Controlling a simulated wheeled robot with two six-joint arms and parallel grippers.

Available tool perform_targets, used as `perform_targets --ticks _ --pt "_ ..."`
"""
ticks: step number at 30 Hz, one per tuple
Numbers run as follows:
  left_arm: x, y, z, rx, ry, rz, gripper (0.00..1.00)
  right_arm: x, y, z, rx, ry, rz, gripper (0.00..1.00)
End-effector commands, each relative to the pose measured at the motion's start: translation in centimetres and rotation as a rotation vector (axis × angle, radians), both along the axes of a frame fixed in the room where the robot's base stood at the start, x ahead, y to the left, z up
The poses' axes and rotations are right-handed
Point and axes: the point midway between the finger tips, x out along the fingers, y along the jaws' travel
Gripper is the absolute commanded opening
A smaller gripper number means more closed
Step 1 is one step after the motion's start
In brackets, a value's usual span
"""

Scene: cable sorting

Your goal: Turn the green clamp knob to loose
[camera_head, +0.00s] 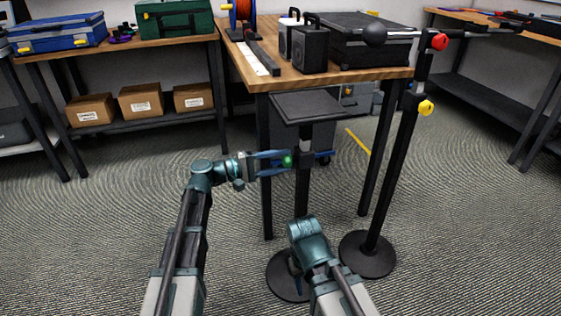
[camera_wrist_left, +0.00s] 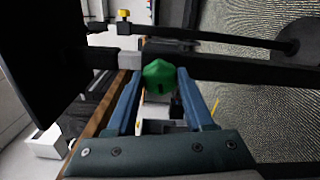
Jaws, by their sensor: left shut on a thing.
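The green clamp knob (camera_head: 288,161) sits on the post of a black stand with a flat top plate (camera_head: 308,107). My left gripper (camera_head: 284,161) reaches in from the left with its blue fingers around the knob, shut on it.
A second black stand with a red knob (camera_head: 439,41) and a yellow knob (camera_head: 426,108) stands to the right. A wooden table (camera_head: 262,72) with speakers (camera_head: 310,48) and a black case (camera_head: 365,45) is behind. Open carpet lies to the left.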

Motion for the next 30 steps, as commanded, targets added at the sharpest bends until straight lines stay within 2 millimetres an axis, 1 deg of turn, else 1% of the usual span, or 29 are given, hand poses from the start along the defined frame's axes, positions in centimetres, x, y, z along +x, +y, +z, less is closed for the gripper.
perform_targets --ticks 14,15,20,30 --pt "0.05 0.09 -0.05 -0.003 0.014 0.003 0.00 0.00 0.00 -0.01 0.000 0.000 0.000 0.50" --pt "0.05 0.09 -0.05 -0.003 0.014 0.003 0.54 0.00 0.00 -0.01 0.000 0.000 0.000 0.50" --pt "0.04 0.05 -0.04 -0.003 0.014 0.002 0.82 0.00 0.00 -0.01 0.000 0.000 0.000 0.50" --pt "-0.06 0.27 -0.02 -0.004 0.012 0.001 0.82 0.00 0.00 0.00 0.000 0.000 0.000 0.50"
